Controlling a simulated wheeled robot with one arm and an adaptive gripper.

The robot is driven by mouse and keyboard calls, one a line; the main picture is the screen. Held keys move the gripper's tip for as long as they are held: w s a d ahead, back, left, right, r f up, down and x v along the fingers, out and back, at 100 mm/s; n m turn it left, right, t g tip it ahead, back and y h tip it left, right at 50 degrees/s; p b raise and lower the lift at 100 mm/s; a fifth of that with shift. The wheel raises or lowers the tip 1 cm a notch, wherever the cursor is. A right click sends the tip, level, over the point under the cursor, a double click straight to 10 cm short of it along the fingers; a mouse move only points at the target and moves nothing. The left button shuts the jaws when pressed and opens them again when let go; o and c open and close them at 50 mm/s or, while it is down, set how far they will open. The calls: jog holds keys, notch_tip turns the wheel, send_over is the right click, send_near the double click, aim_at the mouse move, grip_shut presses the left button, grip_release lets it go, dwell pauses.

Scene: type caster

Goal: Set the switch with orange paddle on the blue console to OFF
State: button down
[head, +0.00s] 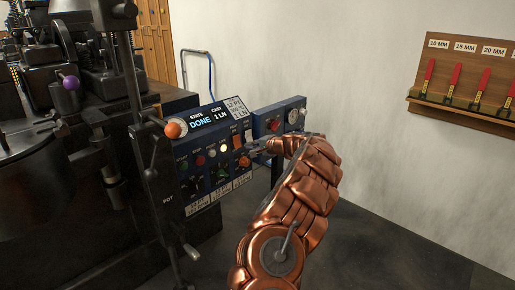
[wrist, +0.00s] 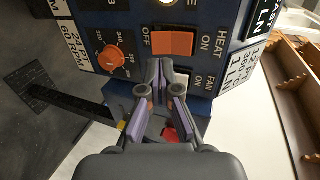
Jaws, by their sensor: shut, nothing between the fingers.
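The blue console (head: 192,150) stands left of centre in the head view. Its switch with the orange paddle (head: 237,141) is near the console's right end. In the wrist view the orange paddle (wrist: 172,43) lies between an OFF label on the left and a HEAT ON label on the right. I cannot tell for sure which way the paddle is tilted. My gripper (head: 253,148) is shut and empty, in front of the panel just right of the paddle. In the wrist view the gripper's fingertips (wrist: 162,65) are just below the paddle; contact is unclear.
An orange dial (wrist: 113,57) is left of the fingers in the wrist view. A FAN switch is partly hidden behind them. A display (head: 208,118) reads DONE. A second blue panel (head: 280,118) stands behind my gripper. A rack of red-handled tools (head: 470,85) hangs on the right wall.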

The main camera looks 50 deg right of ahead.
aim_at(238, 145)
jog(key=shift+b+x, duration=0.45)
jog(key=shift+x, duration=2.45)
